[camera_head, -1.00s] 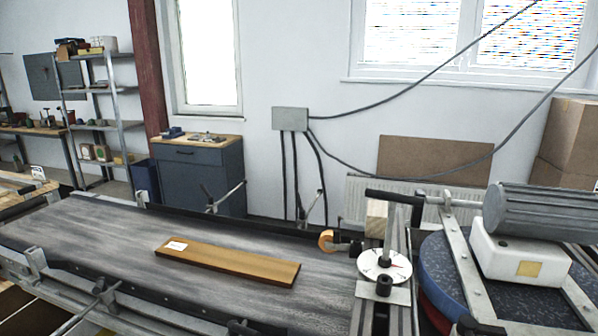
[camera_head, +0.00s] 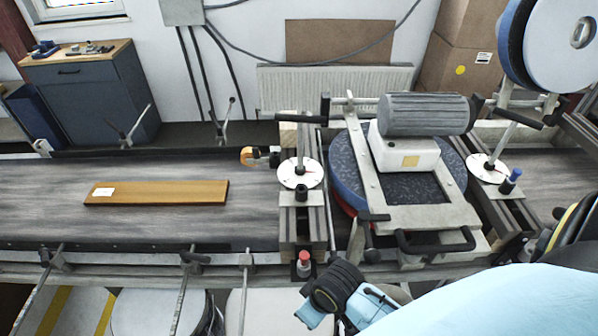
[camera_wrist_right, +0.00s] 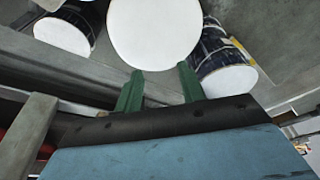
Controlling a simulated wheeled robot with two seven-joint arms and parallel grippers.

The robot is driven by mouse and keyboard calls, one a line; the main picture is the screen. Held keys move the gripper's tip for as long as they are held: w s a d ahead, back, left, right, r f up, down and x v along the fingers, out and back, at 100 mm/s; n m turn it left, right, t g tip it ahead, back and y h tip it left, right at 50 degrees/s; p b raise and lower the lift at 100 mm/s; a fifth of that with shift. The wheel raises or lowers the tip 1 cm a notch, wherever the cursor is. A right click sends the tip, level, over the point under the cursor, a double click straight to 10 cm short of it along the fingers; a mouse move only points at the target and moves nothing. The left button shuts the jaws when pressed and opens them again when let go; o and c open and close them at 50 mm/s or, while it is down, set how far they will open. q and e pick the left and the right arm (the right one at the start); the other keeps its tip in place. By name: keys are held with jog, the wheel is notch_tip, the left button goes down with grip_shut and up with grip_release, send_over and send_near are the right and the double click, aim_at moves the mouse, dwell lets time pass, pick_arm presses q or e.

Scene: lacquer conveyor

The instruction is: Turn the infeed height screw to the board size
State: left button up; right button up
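The infeed height screw, with a round white dial (camera_head: 300,173) and a dark crank knob (camera_head: 301,192), stands on the left side of the grinding head in the head view. The dial's reading is too small to tell. A brown board (camera_head: 156,192) with a white label (camera_head: 104,192) lies flat on the belt to its left. My right arm comes in from the lower right, its wrist in front of the conveyor's near edge, below the dial in the picture. In the right wrist view, my right gripper (camera_wrist_right: 159,80) has its green fingers apart with nothing between them. My left gripper is out of view.
A second dial (camera_head: 487,168) with a blue-topped handle (camera_head: 511,181) stands right of the grinding head (camera_head: 421,120). A red-topped knob (camera_head: 304,258) is on the near rail below the infeed dial. Drums (camera_head: 160,312) stand in front of the conveyor.

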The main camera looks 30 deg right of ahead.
notch_tip(320, 180, up, 13)
jog(key=w+a+n+p, duration=0.2)
jog(key=p, duration=0.1)
jog(key=w+d+r+n+g, duration=0.1)
jog(key=w+r+n, duration=0.2)
jog(key=w, duration=0.6)
jog(key=w+d+r+n+g, duration=0.15)
jog(key=w+r, duration=0.25)
jog(key=w, duration=0.5)
jog(key=w+d+r, duration=0.5)
jog(key=d+r, duration=0.3)
jog(key=r, duration=0.4)
jog(key=w+d+r, duration=0.4)
jog(key=d+r, duration=0.3)
jog(key=r, duration=0.5)
jog(key=shift+g, duration=0.45)
notch_tip(320, 180, down, 13)
jog(key=shift+s+a+f+p, duration=0.1)
jog(key=shift+s+f+p, duration=0.05)
jog(key=shift+p, duration=0.2)
grip_shut()
